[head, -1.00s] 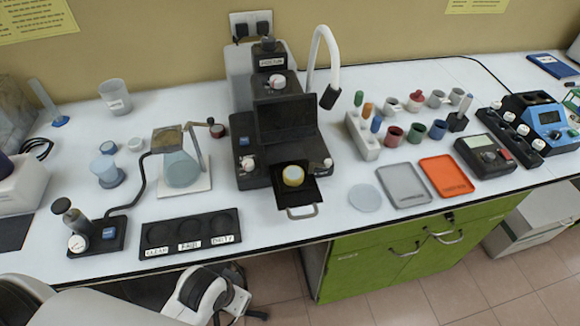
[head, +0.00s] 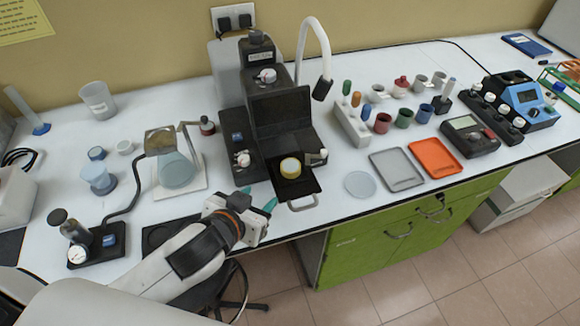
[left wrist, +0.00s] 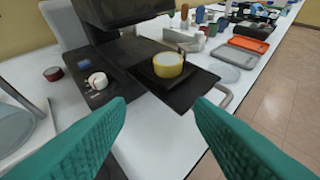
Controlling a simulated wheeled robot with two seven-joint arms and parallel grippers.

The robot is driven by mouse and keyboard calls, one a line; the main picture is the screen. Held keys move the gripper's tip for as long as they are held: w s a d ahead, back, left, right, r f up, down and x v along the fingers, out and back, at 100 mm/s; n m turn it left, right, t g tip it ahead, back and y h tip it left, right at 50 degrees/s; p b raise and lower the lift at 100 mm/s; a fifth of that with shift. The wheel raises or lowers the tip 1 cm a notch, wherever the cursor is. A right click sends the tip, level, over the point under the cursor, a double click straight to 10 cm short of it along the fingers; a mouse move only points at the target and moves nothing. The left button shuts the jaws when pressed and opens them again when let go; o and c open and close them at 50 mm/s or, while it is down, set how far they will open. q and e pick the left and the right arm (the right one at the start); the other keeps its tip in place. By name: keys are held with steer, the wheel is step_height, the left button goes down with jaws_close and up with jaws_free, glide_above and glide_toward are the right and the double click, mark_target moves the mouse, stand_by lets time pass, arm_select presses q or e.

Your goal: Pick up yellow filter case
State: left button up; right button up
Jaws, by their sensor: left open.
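The yellow filter case (head: 290,168) is a small round yellow case with a pale top. It sits on the black pull-out tray (head: 305,188) of the black machine. It also shows in the left wrist view (left wrist: 168,65), beyond the fingers and near the middle. My left gripper (head: 257,203) has teal fingers and is left of the tray's front edge, apart from the case. In the left wrist view its fingers (left wrist: 160,120) are spread wide with nothing between them. My right gripper is not in view.
The black machine (head: 285,115) rises behind the tray, and a metal handle (head: 302,203) sticks out at the tray's front. A flask on a stand (head: 178,168) is to the left. A clear disc (head: 360,184), a grey tray (head: 397,168) and an orange tray (head: 436,158) lie to the right.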

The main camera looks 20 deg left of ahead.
mark_target(287, 171)
arm_select(q)
steer(key=shift+t+h, duration=0.4)
steer(key=shift+t, duration=0.1)
steer(key=w, duration=0.2)
steer(key=w+d+p, duration=0.1)
steer(key=w, duration=0.1)
steer(key=w+d+f, duration=0.1)
steer(key=w, duration=0.2)
steer(key=shift+d, duration=0.1)
steer(key=shift+w+d+f+p, duration=0.1)
steer(key=shift+w+f+p, duration=0.1)
steer(key=shift+w+p, duration=0.3)
steer(key=p+x, duration=0.1)
steer(key=x, duration=0.3)
steer(key=shift+f, duration=0.2)
steer(key=c, duration=0.6)
